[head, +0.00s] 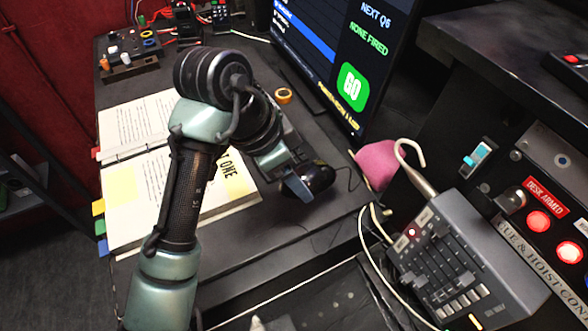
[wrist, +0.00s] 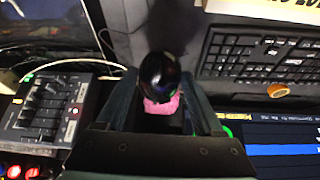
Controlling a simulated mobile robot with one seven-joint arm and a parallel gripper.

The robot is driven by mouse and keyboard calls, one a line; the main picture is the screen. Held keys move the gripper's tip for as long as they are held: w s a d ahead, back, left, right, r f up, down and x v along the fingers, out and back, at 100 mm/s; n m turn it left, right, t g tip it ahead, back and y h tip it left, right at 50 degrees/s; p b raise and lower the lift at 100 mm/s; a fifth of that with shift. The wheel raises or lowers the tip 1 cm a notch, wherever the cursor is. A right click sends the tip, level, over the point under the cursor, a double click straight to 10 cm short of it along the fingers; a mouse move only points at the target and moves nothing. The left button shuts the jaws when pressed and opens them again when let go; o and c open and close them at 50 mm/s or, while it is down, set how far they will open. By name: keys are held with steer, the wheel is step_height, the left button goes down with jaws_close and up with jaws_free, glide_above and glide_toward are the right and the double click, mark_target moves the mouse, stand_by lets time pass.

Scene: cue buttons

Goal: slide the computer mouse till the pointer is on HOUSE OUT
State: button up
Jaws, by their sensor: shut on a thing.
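The black computer mouse (head: 320,177) sits on the dark desk top just below the monitor (head: 330,50). My gripper (head: 298,187) reaches down over the mouse's left side and is shut on it. In the wrist view the mouse's glossy black body (wrist: 163,72) shows between the two dark fingers of my gripper (wrist: 162,95). The monitor is cut off by the top edge. It shows a list with a blue row, "NEXT Q6", "NONE FIRED" and a green GO button. I cannot make out the pointer or a HOUSE OUT label.
An open script book (head: 150,190) lies left of the mouse. A pink cloth (head: 378,162) and a grey fader console (head: 460,265) lie to the right. A keyboard (wrist: 258,52) shows in the wrist view. A tape roll (head: 284,96) stands near the monitor. Bare desk surrounds the mouse narrowly.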

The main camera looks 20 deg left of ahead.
mark_target(288, 210)
steer(key=shift+f+b, duration=1.9)
steer(key=shift+f, duration=1.35)
steer(key=shift+f, duration=0.15)
steer(key=shift+s+a, duration=0.1)
steer(key=shift+s+a, duration=0.8)
steer(key=shift+s, duration=0.15)
steer(key=shift+f, duration=0.1)
stand_by(0.7)
steer(key=o, duration=0.8)
steer(key=shift+p, duration=0.3)
